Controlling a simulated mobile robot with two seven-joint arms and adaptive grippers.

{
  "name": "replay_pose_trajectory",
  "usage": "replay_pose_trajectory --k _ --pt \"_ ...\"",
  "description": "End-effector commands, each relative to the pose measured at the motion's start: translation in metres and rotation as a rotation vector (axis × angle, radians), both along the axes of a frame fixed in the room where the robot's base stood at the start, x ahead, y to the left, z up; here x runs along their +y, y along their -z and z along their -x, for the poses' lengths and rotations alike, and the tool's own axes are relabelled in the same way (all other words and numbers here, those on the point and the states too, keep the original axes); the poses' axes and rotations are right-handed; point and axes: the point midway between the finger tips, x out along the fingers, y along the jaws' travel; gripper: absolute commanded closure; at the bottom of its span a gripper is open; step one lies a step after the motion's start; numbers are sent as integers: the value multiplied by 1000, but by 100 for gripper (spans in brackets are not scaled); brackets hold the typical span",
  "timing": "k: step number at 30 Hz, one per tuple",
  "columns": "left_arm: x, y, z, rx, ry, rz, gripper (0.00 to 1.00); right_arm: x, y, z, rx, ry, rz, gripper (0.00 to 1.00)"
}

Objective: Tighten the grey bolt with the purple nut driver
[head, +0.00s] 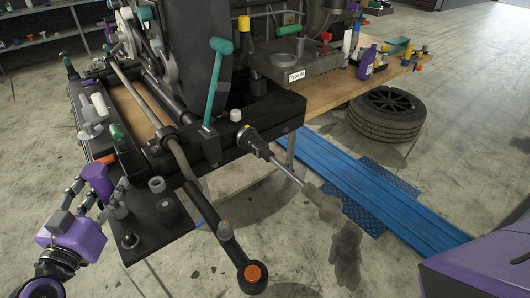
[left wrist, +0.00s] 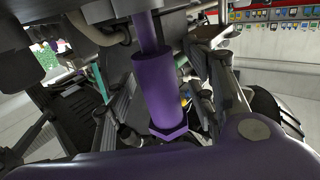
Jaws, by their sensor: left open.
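The purple nut driver (head: 98,178) stands at the left edge of the engine frame, near the dark corner plate (head: 150,226). In the left wrist view its purple handle (left wrist: 157,88) stands almost upright in the middle, with a wider hex-shaped lower end. My left gripper (head: 97,194) is open, with its fingers on either side of the driver. I cannot tell whether they touch it. Several grey and dark knobs stand on the corner plate, one a round grey piece (head: 157,185); I cannot tell which is the grey bolt. My right gripper is not in view.
A rod with an orange end (head: 252,272) and a dark shaft (head: 290,172) stick out toward the front. A wooden bench (head: 325,95) stands behind, with a tire (head: 387,112) on the floor to the right.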

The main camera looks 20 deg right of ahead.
Motion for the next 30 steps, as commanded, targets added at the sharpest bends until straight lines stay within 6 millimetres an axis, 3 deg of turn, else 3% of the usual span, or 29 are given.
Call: replay_pose_trajectory --k 6,18,30 --pt "0 2 -1 2 0 0 50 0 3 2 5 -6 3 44" --pt "0 2 0 2 0 0 100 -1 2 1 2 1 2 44" --pt "0 -6 -1 0 1 0 100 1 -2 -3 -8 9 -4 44"
